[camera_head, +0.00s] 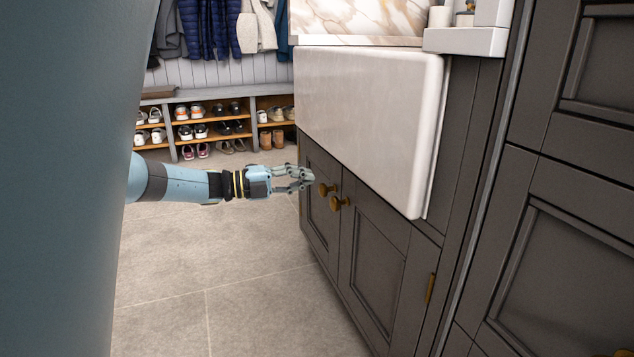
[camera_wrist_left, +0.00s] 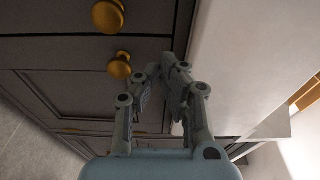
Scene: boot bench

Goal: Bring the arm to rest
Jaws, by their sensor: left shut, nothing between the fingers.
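My left gripper (camera_head: 308,176) reaches in from the left in the head view, just in front of the dark cabinet doors under the white sink. It is shut and empty, close to two round brass knobs (camera_head: 335,204). In the left wrist view the gripper (camera_wrist_left: 165,68) has its fingers together, with the knobs (camera_wrist_left: 119,66) to the left of the fingertips. I cannot tell whether a finger touches a knob; a gap shows in the wrist view. My right gripper is in neither view.
The white apron sink (camera_head: 370,115) juts out above the cabinet doors (camera_head: 375,265). A tall dark cupboard (camera_head: 570,250) stands at the right. A bench with shoes (camera_head: 215,104) and hanging coats are at the back. The tiled floor (camera_head: 190,250) below the arm is clear.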

